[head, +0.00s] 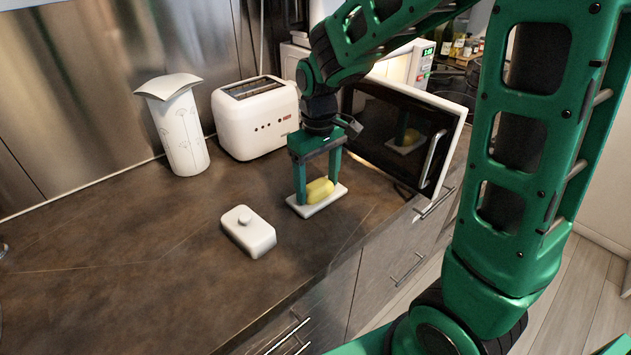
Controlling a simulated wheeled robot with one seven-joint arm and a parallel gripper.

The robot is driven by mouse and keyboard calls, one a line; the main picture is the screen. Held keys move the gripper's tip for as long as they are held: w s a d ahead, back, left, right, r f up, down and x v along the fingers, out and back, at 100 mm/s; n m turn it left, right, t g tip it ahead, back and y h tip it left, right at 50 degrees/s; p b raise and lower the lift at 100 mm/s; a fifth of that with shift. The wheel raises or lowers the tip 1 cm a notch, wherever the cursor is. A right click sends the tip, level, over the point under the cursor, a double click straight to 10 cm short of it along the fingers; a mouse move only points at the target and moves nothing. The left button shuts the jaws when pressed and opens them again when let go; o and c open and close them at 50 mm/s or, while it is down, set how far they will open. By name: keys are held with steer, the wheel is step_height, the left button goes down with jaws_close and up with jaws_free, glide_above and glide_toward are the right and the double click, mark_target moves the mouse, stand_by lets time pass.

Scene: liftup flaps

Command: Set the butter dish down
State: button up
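The butter dish shows as a white flat base (326,206) with a yellow block of butter (319,190) on it, near the counter's front edge. Its white lid (248,231) with a round knob sits apart on the counter to the left. My gripper (318,188) points down at the dish, one finger at the left of the butter and the other at its right rear. The fingers are spread about the butter's length; whether they press on it is unclear. The base looks level and at or very close to the counter; any gap is too small to tell.
The counter (120,255) is clear to the left and front. A white toaster (256,118) and a white paper-towel-like holder (180,126) stand behind. A microwave (400,135) with its dark door open is close on the right. Drawers with handles are below the front edge.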

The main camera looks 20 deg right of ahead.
mark_target(318, 185)
steer(key=shift+o, duration=1.2)
step_height(318, 185, up, 12)
steer(key=shift+r, duration=0.15)
steer(key=shift+s, duration=0.15)
